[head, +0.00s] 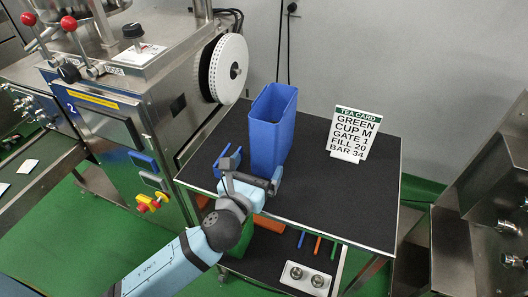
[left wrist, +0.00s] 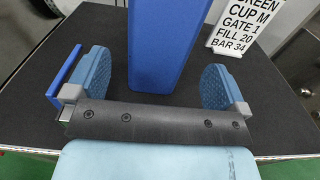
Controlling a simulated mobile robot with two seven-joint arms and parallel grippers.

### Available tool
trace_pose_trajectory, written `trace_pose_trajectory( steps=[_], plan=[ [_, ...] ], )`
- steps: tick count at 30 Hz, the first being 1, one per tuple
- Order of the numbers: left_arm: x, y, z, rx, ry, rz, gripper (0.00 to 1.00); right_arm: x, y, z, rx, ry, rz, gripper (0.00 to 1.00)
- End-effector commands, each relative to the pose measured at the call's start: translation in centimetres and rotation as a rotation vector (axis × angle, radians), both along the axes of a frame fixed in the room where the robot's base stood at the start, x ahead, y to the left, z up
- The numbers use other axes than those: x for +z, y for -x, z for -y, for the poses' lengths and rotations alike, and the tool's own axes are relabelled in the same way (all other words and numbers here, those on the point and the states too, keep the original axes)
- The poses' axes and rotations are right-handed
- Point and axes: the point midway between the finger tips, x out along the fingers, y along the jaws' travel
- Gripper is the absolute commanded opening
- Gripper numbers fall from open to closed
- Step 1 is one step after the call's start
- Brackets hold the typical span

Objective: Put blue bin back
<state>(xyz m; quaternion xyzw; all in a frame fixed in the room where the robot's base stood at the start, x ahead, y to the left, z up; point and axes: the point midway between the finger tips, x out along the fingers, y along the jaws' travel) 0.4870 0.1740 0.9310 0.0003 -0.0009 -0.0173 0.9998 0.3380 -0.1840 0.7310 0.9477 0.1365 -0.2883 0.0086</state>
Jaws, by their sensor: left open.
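The blue bin (head: 272,130) is a tall, open-topped box standing upright on the black tabletop (head: 330,195). It also shows in the left wrist view (left wrist: 165,45), upright beyond and between my fingers. My left gripper (head: 252,168) is open and empty at the near side of the bin, low over the table. In the left wrist view its two padded fingers (left wrist: 157,82) are spread wide, with the bin's base just ahead of them. I cannot tell whether a finger touches the bin. My right gripper is not in view.
A white tea card (head: 354,134) stands right of the bin. A small blue piece (left wrist: 65,78) is beside my left finger. A lower shelf holds a white tray (head: 306,278) and coloured bars. Steel machines stand left (head: 110,100) and right (head: 495,200). The table's right part is clear.

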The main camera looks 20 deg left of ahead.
Motion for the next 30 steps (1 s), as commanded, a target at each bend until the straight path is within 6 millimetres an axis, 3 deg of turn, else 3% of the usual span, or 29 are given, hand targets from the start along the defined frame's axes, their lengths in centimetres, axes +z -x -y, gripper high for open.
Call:
trace_pose_trajectory(
  steps=[3, 9, 30],
  plan=[
    [-0.1, 2.4, -0.1, -0.001, 0.000, -0.003, 1.00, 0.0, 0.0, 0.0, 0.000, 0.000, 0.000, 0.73],
    [-0.1, 4.6, -0.2, 0.000, -0.001, -0.001, 1.00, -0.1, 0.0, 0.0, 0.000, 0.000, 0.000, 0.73],
    [0.0, 5.0, -0.2, 0.000, 0.000, 0.000, 1.00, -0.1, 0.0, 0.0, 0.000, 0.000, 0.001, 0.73]
  ],
)
